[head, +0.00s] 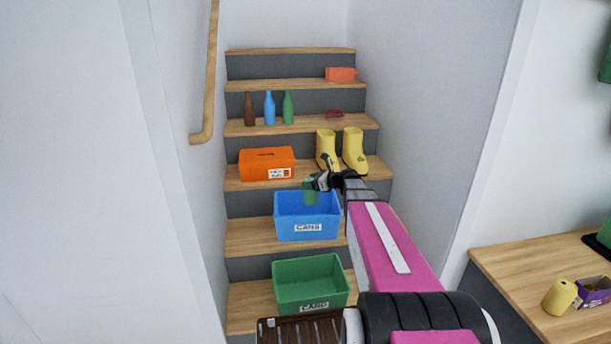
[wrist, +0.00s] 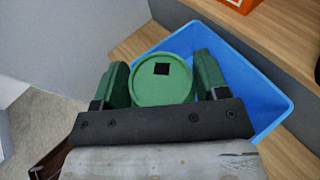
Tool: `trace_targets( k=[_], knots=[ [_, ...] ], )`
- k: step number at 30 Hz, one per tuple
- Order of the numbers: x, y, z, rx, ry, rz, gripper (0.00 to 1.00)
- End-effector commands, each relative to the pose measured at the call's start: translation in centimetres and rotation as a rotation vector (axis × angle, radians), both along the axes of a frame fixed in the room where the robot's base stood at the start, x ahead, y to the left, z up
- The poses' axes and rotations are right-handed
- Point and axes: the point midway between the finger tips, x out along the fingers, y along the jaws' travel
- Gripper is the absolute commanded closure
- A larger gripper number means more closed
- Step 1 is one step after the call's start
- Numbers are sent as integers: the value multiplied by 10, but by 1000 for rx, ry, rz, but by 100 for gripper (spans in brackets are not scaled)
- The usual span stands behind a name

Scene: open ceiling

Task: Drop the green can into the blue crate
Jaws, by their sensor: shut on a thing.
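My gripper (head: 317,182) is shut on the green can (head: 311,197) at the upper part of the blue crate. In the wrist view the green can (wrist: 163,82) sits between the two fingers of my gripper (wrist: 163,80), its round end with a black square facing the camera. The blue crate (head: 307,230) stands on a stair step and has a label reading "CANS". In the wrist view the blue crate (wrist: 256,85) lies behind and below the can. The can overlaps the crate's opening in the head view.
A green crate (head: 310,284) stands one step below. An orange box (head: 266,164) and yellow boots (head: 353,151) stand one step above. Bottles (head: 269,108) stand higher up. A wooden handrail (head: 208,80) runs along the left wall. A table (head: 520,285) is at right.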

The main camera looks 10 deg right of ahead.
Motion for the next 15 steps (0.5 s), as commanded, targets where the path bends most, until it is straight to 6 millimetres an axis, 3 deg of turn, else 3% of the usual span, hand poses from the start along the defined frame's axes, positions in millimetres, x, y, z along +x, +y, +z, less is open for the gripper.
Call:
trace_targets(
  k=[1, 6, 10, 15],
  knots=[
    [30, 0, -6, 0, 0, -1, 66],
    [75, 3, -14, 1, 0, -9, 66],
    [88, 5, -16, 1, 0, -11, 66],
    [89, 5, -20, 2, 1, -12, 66]
  ],
)
